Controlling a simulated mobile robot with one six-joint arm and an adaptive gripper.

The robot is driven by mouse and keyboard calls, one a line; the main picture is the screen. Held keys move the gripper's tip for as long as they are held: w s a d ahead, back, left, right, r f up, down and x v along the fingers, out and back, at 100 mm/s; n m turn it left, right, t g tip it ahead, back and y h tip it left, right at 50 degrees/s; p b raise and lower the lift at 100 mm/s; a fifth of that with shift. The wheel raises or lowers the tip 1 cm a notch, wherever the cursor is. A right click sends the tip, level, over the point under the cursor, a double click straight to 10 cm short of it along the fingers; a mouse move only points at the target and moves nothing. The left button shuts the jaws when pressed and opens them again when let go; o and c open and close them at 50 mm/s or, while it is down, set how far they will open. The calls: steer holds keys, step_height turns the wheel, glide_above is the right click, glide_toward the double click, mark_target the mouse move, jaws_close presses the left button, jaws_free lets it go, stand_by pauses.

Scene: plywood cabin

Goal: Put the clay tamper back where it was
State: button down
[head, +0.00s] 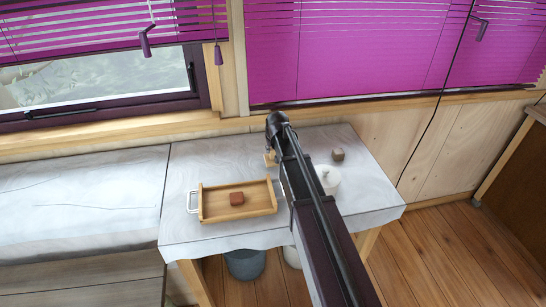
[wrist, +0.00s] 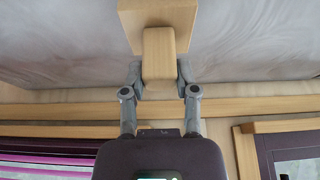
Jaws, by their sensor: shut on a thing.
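The clay tamper, a pale wooden handle (wrist: 158,55) on a wider wooden block (wrist: 187,20), is between the two grey fingers of my gripper (wrist: 159,78) in the wrist view. The fingers are shut on the handle from both sides. In the head view, part of the pale wooden tamper (head: 270,159) shows just left of my arm's end, over the back of the cloth-covered table (head: 222,161). My arm hides the rest of it and most of the gripper. Whether the block touches the table I cannot tell.
A wooden tray (head: 238,211) with a white handle holds a red-brown block (head: 237,199) at the table's front left. Right of my arm are a brown block (head: 338,154) and a round white vessel (head: 328,182), partly hidden. The wall and window sill are close behind the table.

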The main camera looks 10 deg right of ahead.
steer(key=shift+f+b, duration=1)
steer(key=shift+f, duration=0.3)
steer(key=shift+f, duration=0.15)
steer(key=shift+c, duration=1.9)
jaws_free()
steer(key=p+v, duration=1.1)
steer(key=v, duration=0.1)
steer(key=shift+r, duration=0.25)
steer(key=s+f+g, duration=0.1)
steer(key=s+g, duration=0.3)
steer(key=s, duration=2)
steer(key=shift+s+f+g, duration=0.2)
steer(key=shift+f+g, duration=0.05)
steer(key=shift+g, duration=0.05)
